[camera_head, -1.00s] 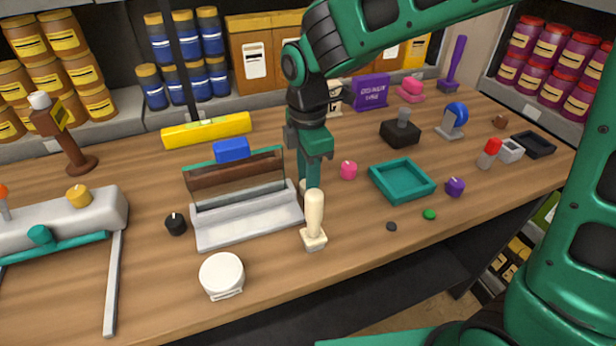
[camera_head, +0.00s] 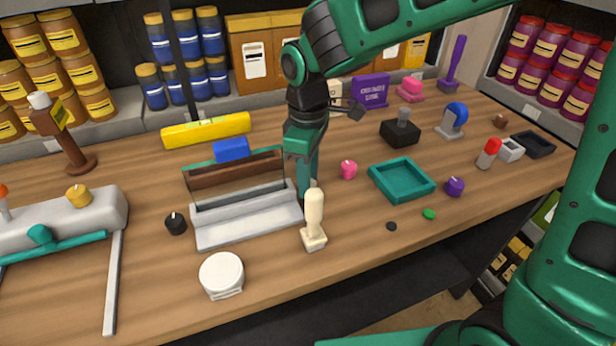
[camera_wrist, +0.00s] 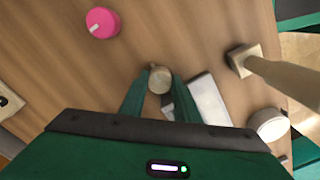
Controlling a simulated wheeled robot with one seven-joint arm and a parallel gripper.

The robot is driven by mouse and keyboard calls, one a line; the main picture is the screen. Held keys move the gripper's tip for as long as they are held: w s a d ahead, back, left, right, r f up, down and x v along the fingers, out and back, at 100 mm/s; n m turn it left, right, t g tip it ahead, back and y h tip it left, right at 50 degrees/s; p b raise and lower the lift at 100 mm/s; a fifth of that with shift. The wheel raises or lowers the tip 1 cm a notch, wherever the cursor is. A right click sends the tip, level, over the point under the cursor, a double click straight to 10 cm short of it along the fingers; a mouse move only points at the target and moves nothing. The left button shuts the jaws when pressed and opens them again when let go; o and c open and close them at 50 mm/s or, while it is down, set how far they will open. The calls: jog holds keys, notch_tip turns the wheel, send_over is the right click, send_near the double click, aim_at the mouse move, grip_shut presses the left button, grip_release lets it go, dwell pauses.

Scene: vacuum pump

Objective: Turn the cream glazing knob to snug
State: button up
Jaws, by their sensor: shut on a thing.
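The cream knob (camera_wrist: 160,79) shows in the wrist view as a small round top between my two fingertips. My gripper (camera_wrist: 158,80) is shut on it, with one finger on each side. In the head view my gripper (camera_head: 309,188) points straight down at the table, just right of the grey glazing frame. There the knob is mostly hidden behind my fingers and the cream-handled stamp, so any mark on it cannot be read.
The upright cream-handled stamp (camera_head: 314,220) stands close in front of my gripper. The grey frame (camera_head: 248,226) is close on the left and a pink knob (camera_head: 348,170) is to the right. A teal tray (camera_head: 402,195) and a white round jar (camera_head: 222,273) stand farther off.

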jog(key=shift+w+r+m, duration=0.15)
jog(key=shift+w+m, duration=0.05)
jog(key=shift+m, duration=1)
jog(key=o, duration=1)
jog(key=shift+o, duration=0.2)
jog(key=shift+s, duration=0.1)
jog(key=shift+s+f, duration=0.15)
jog(key=shift+f, duration=0.05)
jog(key=shift+a, duration=0.1)
